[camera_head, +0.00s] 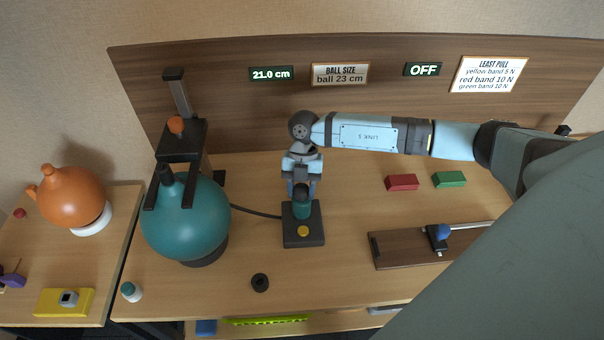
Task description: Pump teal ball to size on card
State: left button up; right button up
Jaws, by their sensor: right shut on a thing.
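The teal ball (185,222) rests on a dark ring stand at the left of the table, under a black gauge frame (181,140) with an orange knob. A dark hose runs from beside the ball to the pump (302,212), a teal cylinder on a black base with a yellow button. My right gripper (301,188) points down over the pump and is shut on the pump's top, which it mostly hides. The size display (271,73) reads 21.0 cm. The card (340,75) says ball size 23 cm. My left gripper is not in view.
Another display (422,69) reads OFF beside a pull-force card (489,74). Red (402,182) and green (449,179) blocks lie right of the pump, behind a brown slide board (388,252). An orange pot-shaped ball (72,195) stands far left.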

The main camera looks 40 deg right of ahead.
jog(key=shift+f, duration=0.1)
notch_tip(320, 180, up, 4)
jog(key=p, duration=0.3)
jog(key=shift+p, duration=0.4)
jog(key=shift+f+b, duration=1.2)
jog(key=shift+f, duration=0.85)
notch_tip(320, 180, up, 4)
jog(key=p, duration=0.3)
jog(key=shift+r+p, duration=0.2)
jog(key=shift+p, duration=0.2)
jog(key=shift+f, duration=0.15)
